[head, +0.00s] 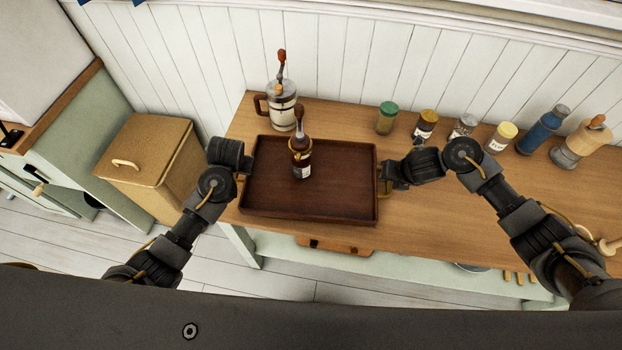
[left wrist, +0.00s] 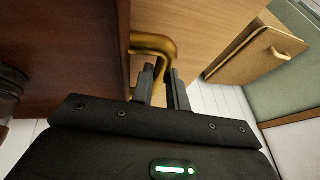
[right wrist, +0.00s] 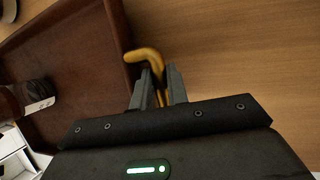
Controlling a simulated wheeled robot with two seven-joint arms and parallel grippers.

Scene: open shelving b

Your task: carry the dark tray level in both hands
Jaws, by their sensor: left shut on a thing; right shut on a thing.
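The dark tray (head: 335,190) is a brown rectangle with a low rim, over the left part of the wooden counter. A dark bottle (head: 302,165) with a pale label stands upright in it, left of its middle. My left gripper (head: 244,168) is at the tray's left end; in the left wrist view its fingers (left wrist: 163,85) are shut on a brass handle (left wrist: 155,45). My right gripper (head: 386,178) is at the right end; in the right wrist view its fingers (right wrist: 158,88) are shut on the other brass handle (right wrist: 145,56). The tray looks about level; I cannot tell whether it touches the counter.
A white pot (head: 283,105) with a brown handle stands close behind the tray. Several jars, a blue bottle (head: 543,130) and a tan grinder (head: 580,142) line the counter's back. A tan bin (head: 150,165) stands at left.

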